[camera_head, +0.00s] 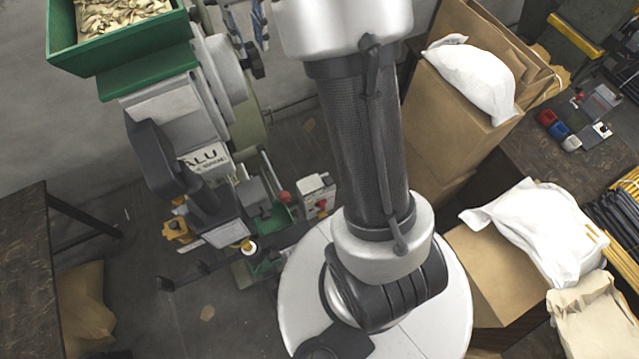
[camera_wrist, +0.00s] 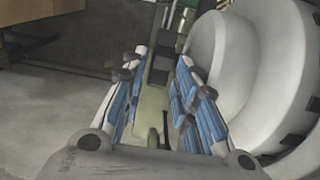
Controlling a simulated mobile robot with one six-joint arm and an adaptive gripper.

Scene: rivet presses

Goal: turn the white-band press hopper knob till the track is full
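The press stands at left in the head view, with a green hopper (camera_head: 125,55) full of pale rivets and a panel marked "ALU" (camera_head: 205,156). A pale round drum (camera_head: 222,68) sits right of the hopper. In the wrist view, a large white rounded body (camera_wrist: 262,70) fills the right side, close to the right finger. My gripper (camera_wrist: 162,62) is open, with blue-padded fingers either side of a narrow olive part with dark blocks (camera_wrist: 157,78). I cannot tell whether this is the knob or whether the fingers touch it. The white band and track filling are not clear.
Cardboard boxes (camera_head: 440,125) with white bags stand to the right. A dark table (camera_head: 20,260) is at the left edge. Small red and blue items lie on a bench (camera_head: 530,150) at right. Grey floor (camera_head: 150,315) is open below the press.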

